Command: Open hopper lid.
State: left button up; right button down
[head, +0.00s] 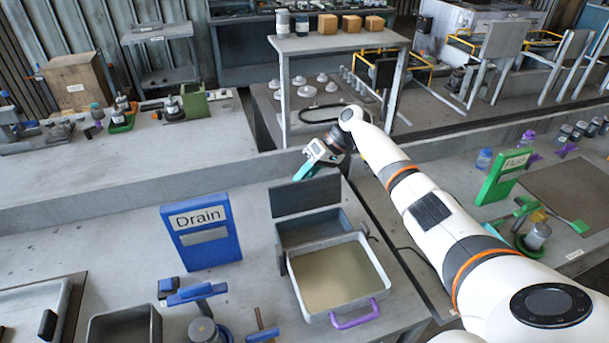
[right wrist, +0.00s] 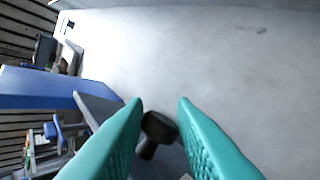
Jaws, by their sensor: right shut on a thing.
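The hopper (head: 312,230) is a grey metal box on the near bench. Its flat grey lid (head: 306,196) stands steeply raised along the hopper's back side, so the lid is open in the head view. My right gripper (head: 302,174), with teal fingers, is at the lid's upper edge, reaching in from behind. In the right wrist view its fingers are on either side of a dark knob (right wrist: 158,130), and it is shut on that knob. The knob is hidden behind the lid in the head view. My left gripper is out of view.
A pan (head: 340,275) with beige contents and a purple handle (head: 355,315) sits directly in front of the hopper. A blue Drain sign (head: 201,238) stands to its left. A green Flush sign (head: 502,177) is on the right bench. Bare bench lies behind the lid.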

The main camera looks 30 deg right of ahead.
jog(key=c, duration=1.5)
grip_release()
jog(key=shift+s+f, duration=0.15)
jog(key=shift+f, duration=0.2)
jog(key=o, duration=0.3)
jog(key=shift+d, duration=0.2)
jog(key=shift+r, duration=0.1)
jog(key=b+v, duration=0.2)
jog(key=v, duration=1)
jog(key=shift+b, duration=0.4)
